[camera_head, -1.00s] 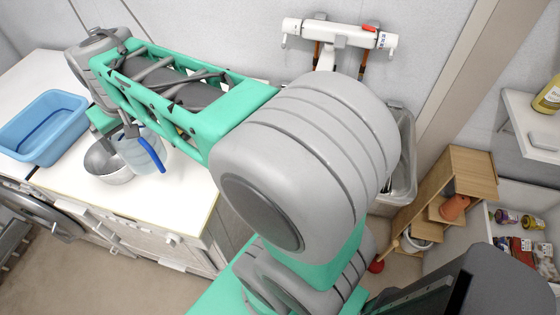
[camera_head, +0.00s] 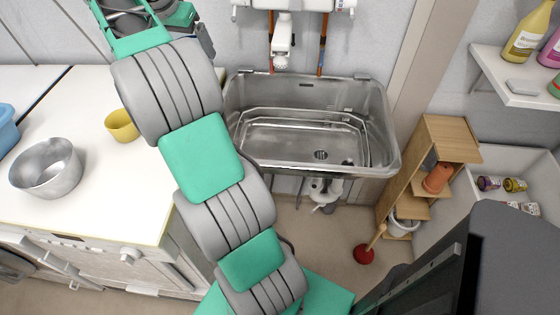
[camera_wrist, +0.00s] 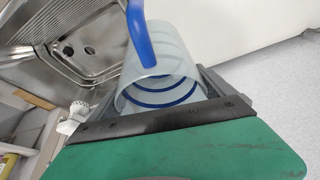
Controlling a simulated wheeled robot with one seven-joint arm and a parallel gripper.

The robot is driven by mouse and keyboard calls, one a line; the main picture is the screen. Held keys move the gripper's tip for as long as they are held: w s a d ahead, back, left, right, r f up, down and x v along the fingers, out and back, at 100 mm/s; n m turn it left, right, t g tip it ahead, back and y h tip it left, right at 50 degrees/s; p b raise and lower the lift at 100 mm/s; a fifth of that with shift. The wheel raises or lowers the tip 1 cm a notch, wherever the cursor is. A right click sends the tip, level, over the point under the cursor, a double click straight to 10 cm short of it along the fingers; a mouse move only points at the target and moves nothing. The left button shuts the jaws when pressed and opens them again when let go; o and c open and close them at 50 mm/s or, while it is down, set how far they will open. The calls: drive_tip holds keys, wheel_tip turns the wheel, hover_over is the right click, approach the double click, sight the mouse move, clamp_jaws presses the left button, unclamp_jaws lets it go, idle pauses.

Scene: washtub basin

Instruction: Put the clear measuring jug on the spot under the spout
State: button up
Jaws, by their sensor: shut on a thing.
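The clear measuring jug (camera_wrist: 172,62), with blue rings and a blue handle (camera_wrist: 140,35), is between my gripper's dark fingers in the wrist view. My gripper (camera_wrist: 163,88) is shut on it. The jug is not visible in the head view, where only part of my gripper (camera_head: 205,38) shows at the top, left of the tap. The white spout (camera_head: 282,60) hangs over the back of the metal sink (camera_head: 388,125). The sink holds a metal inner basin with a drain; it also shows in the wrist view (camera_wrist: 35,28), beside the jug. No marked spot is discernible.
A metal bowl (camera_head: 45,170) and a yellow cup (camera_head: 122,125) stand on the white counter (camera_head: 110,185) left of the sink. A blue tub (camera_head: 6,130) is at the left edge. A wooden shelf (camera_head: 450,135) stands right of the sink. The basin looks empty.

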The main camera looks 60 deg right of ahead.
drive_tip(key=s+d+f+m+g+y+b, duration=0.1)
drive_tip(key=s+d+f+m+g, duration=0.1)
drive_tip(key=s+d+f+m, duration=0.65)
drive_tip(key=s+d+f+m+g+y+b, duration=0.1)
drive_tip(key=s+d+f+m+g, duration=0.35)
drive_tip(key=s+f, duration=0.75)
wheel_tip(320, 180, down, 14)
drive_tip(key=w+d+m+t+b, duration=0.1)
drive_tip(key=m+b, duration=0.1)
drive_tip(key=b, duration=0.1)
drive_tip(key=shift+w+m+y, duration=0.3)
drive_tip(key=shift+w, duration=0.05)
drive_tip(key=shift+d+t+b, duration=0.1)
drive_tip(key=shift+t+b, duration=0.15)
drive_tip(key=shift+b, duration=0.05)
drive_tip(key=shift+f, duration=0.1)
drive_tip(key=o, duration=1.3)
